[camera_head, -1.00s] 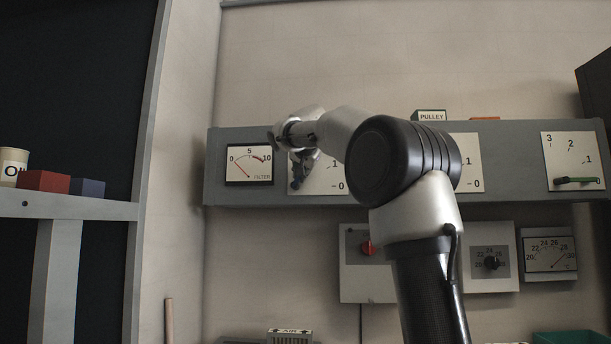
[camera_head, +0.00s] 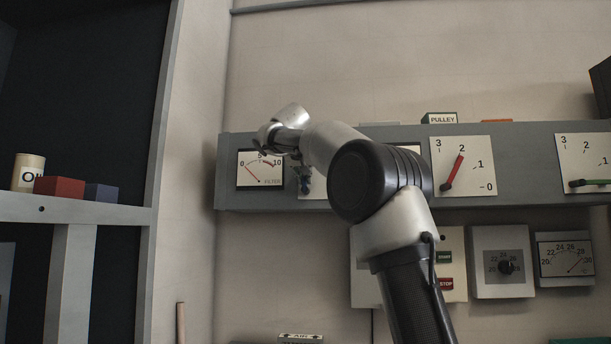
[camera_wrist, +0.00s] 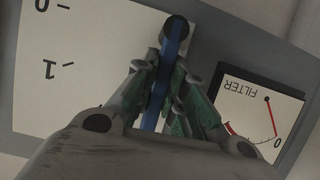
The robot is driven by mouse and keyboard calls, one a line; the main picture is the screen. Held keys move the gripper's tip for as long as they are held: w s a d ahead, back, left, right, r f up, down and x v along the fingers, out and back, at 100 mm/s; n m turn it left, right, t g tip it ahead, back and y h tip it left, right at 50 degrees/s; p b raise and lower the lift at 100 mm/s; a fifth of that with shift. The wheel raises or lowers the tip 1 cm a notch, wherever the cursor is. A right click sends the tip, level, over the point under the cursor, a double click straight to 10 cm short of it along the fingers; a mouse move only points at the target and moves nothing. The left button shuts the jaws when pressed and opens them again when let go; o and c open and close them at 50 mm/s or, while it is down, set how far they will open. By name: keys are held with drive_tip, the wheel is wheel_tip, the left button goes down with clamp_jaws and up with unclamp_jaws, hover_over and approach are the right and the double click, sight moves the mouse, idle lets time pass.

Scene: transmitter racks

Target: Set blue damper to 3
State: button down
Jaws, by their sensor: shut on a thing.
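The blue damper lever (camera_wrist: 171,55) is in the wrist view, its dark round pivot at the top. My gripper (camera_wrist: 161,70) is shut on this lever, with a finger on each side. The lever runs down the picture from the pivot, close to the side of its white scale plate (camera_wrist: 100,45) nearest the filter gauge. The plate appears upside down; 0 and 1 show at left, while 2 and 3 are hidden, behind the gripper or out of frame. In the head view my arm covers most of this damper.
The filter gauge (camera_head: 261,168) sits close beside the gripper. A red damper (camera_head: 453,172) points near 2 and a green damper (camera_head: 592,183) is to its right on the grey panel. A shelf (camera_head: 70,208) holds a can and blocks at left. Boxes stand on the panel's top.

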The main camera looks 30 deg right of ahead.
drive_tip(key=shift+f, duration=0.1)
drive_tip(key=c, duration=1.4)
unclamp_jaws()
drive_tip(key=shift+c, duration=0.2)
drive_tip(key=v, duration=1.2)
